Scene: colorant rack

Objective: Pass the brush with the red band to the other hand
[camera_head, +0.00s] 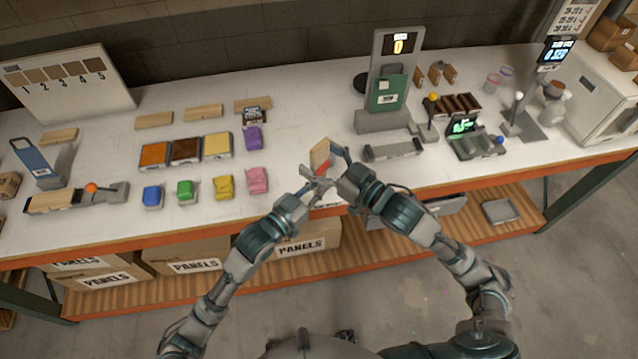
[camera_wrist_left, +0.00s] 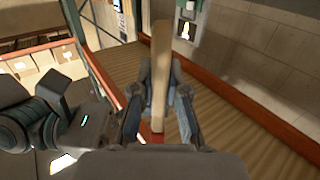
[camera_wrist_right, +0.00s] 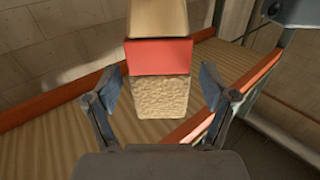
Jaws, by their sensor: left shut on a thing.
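The brush with the red band (camera_head: 319,153) is held up over the table's front edge, between my two hands. In the right wrist view its wooden handle is at the top, the red band (camera_wrist_right: 160,57) below it and the pale bristles (camera_wrist_right: 160,97) nearest that hand. My left gripper (camera_head: 317,174) is shut on the brush, which shows edge-on in the left wrist view (camera_wrist_left: 160,75). My right gripper (camera_head: 338,158) is open, its fingers on either side of the bristle end, with gaps visible on both sides (camera_wrist_right: 160,88). The exact left finger contact is hard to see.
The white table (camera_head: 310,110) carries several coloured bags and pigment trays (camera_head: 186,149) at left. A grey stand with a display (camera_head: 390,75) and a scale-like device (camera_head: 475,140) stand at right. Boxes (camera_head: 195,266) sit on the lower shelf.

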